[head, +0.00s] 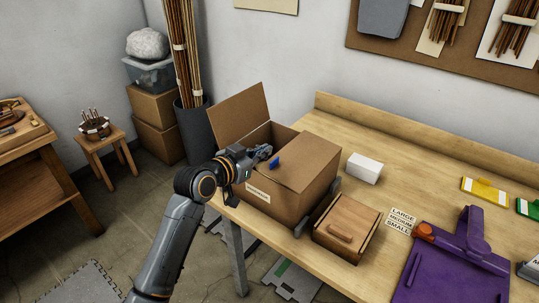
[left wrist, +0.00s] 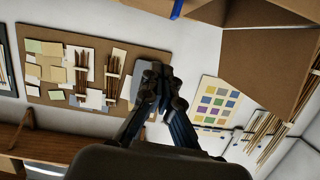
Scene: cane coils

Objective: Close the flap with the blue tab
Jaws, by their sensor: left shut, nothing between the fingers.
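A cardboard box (head: 277,204) with a label on its front stands on the workbench. One flap (head: 240,116) stands raised at its left. Another flap (head: 303,160) lies across the right part of the top and carries the blue tab (head: 274,163) on its left edge. The box opening shows dark between the flaps. My left gripper (head: 265,151) is shut and empty, over the opening just above and left of the tab. In the left wrist view its fingertips (left wrist: 158,75) are together, with the tab (left wrist: 176,9) at the top edge. My right gripper is not in view.
A wooden box with a handle (head: 346,228), a white block (head: 365,168) and a size sign (head: 401,220) are right of the cardboard box. A purple fixture (head: 455,265) stands farther right. A dark bin of canes (head: 194,132) stands on the floor behind.

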